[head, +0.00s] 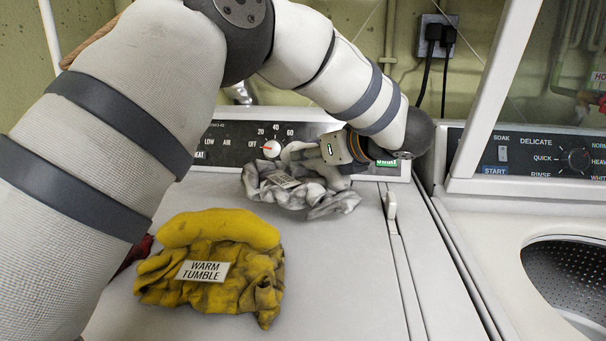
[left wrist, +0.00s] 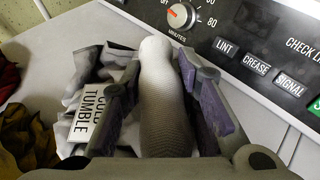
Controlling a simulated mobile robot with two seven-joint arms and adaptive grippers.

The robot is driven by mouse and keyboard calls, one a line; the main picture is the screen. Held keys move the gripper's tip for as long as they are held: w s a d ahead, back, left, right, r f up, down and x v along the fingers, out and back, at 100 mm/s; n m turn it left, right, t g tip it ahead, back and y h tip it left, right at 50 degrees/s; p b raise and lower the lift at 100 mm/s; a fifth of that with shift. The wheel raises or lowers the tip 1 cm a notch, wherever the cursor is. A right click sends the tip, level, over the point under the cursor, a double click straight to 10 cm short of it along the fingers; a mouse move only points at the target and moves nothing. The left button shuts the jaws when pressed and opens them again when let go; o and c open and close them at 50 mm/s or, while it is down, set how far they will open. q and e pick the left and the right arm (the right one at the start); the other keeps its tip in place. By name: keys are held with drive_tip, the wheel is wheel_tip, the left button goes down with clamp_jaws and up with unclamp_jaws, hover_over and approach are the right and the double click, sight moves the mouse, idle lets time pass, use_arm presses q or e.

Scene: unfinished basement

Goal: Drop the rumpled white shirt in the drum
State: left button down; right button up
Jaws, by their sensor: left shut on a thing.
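The rumpled white shirt (head: 284,192), greyish white with a small label, is at the back of the dryer top, just in front of the control panel. My left gripper (head: 312,156) is above it, shut on a thick white roll of the shirt. In the left wrist view the roll stands between both fingers (left wrist: 160,78), and the shirt's grey folds (left wrist: 88,72) and a "COLD TUMBLE" label show to the left. I cannot tell whether its underside touches the dryer. The drum (head: 570,275) shows perforated metal inside the washer opening at right. My right gripper is out of view.
A yellow shirt (head: 218,270) labelled "WARM TUMBLE" lies at the front of the dryer top (head: 345,285). A dark red cloth (head: 133,252) is partly hidden behind my arm. The washer's lid (head: 473,100) is raised. A small light catch (head: 391,205) sits right of the shirt.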

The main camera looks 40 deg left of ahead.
sight(305, 172)
use_arm(q)
drive_tip(key=f, duration=0.2)
drive_tip(key=a+f, duration=0.1)
drive_tip(key=f, duration=0.1)
drive_tip(key=shift+w+a+f, duration=0.1)
drive_tip(key=shift+a+f, duration=0.05)
drive_tip(key=shift+f, duration=0.1)
drive_tip(key=shift+f, duration=0.15)
drive_tip(key=c, duration=1.2)
unclamp_jaws()
